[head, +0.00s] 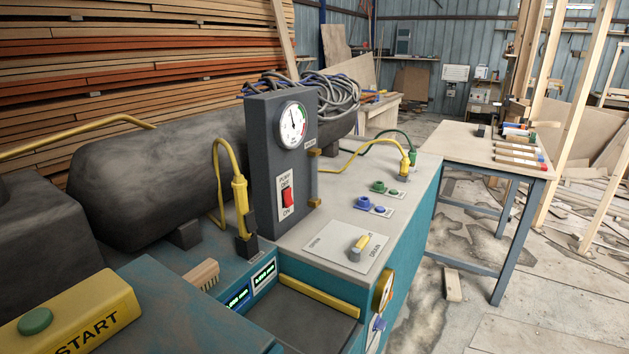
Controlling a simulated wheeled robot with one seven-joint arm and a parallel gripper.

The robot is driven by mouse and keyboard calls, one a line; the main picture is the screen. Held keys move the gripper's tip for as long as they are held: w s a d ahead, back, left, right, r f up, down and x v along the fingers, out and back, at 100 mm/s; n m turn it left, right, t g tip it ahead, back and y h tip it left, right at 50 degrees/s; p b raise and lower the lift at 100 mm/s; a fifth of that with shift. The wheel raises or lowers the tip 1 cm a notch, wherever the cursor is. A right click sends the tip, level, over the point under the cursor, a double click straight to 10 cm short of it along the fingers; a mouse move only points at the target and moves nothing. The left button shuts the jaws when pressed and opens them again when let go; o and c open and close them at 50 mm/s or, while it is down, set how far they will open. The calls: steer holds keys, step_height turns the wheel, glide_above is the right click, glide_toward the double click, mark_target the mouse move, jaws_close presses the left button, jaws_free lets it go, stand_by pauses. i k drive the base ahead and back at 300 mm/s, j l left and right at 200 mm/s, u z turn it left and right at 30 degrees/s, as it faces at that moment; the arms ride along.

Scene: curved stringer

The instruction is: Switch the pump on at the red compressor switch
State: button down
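The red compressor switch (288,198) is a small rocker on the front of a dark grey upright box (262,150). A white label around it reads "PUMP OFF" above and "ON" below. I cannot tell which way the rocker is tipped. A round white gauge (292,125) with a needle sits above the switch on the same box. My gripper is not in view, and nothing covers the switch.
Left of the box, a yellow plug and cable (240,195) stand close by. A dark tank (160,180) lies behind. In front are a drain lever plate (345,246) and a yellow START box (75,318). Blue and green fittings (372,206) sit right. A table (460,150) stands beyond.

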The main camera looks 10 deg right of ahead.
mark_target(288, 199)
steer(key=i+l, duration=0.2)
steer(key=i, duration=0.35)
steer(key=i+l, duration=0.25)
steer(key=i, duration=0.25)
